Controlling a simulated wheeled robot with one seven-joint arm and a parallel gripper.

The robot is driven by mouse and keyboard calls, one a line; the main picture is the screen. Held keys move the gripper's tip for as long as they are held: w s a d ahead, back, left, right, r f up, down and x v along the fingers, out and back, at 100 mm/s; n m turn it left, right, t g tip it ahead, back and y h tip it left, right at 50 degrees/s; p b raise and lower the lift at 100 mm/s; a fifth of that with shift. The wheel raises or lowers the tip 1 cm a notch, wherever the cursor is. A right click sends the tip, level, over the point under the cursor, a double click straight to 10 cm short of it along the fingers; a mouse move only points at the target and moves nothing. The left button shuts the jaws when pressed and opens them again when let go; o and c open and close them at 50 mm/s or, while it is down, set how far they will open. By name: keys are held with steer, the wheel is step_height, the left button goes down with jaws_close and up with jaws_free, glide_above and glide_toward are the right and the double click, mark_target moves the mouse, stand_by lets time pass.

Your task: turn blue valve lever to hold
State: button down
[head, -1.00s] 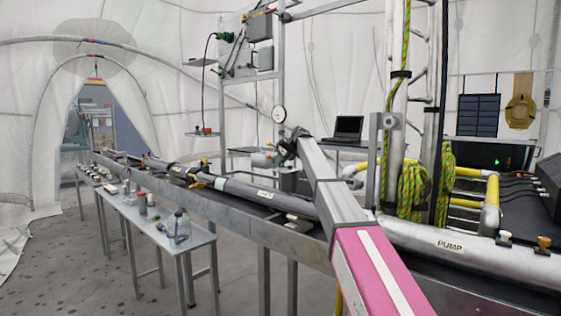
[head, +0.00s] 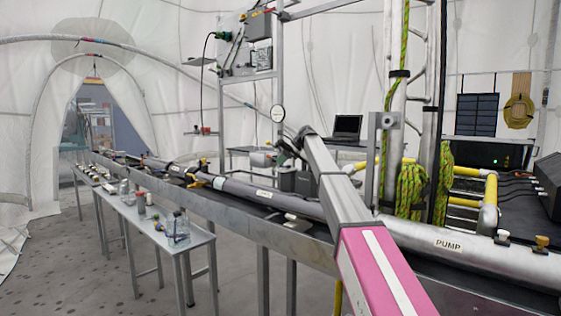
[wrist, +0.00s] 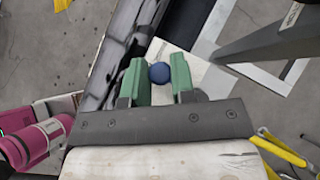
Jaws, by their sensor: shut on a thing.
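In the wrist view, the round dark blue knob of the blue valve lever (wrist: 159,72) sits between the two green fingers of my gripper (wrist: 160,78). The fingers are closed against the knob on both sides. The rest of the lever and its valve body are hidden or cannot be made out. The blue lever cannot be made out there.
A long grey pipe (head: 240,189) lies on a metal bench. A side table (head: 165,228) with bottles stands to its left. A pipe labelled PUMP (head: 470,249), a rope-hung frame (head: 385,150) and a laptop (head: 347,127) are on the right. The floor at left is clear.

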steer(key=shift+s+d+n+g, duration=0.25)
steer(key=shift+d+n+g, duration=0.1)
steer(key=shift+n+g, duration=0.55)
steer(key=c, duration=1)
jaws_free()
steer(key=shift+d+r, duration=0.1)
steer(key=v, duration=1)
steer(key=shift+d+r, duration=0.2)
steer(key=shift+r, duration=0.05)
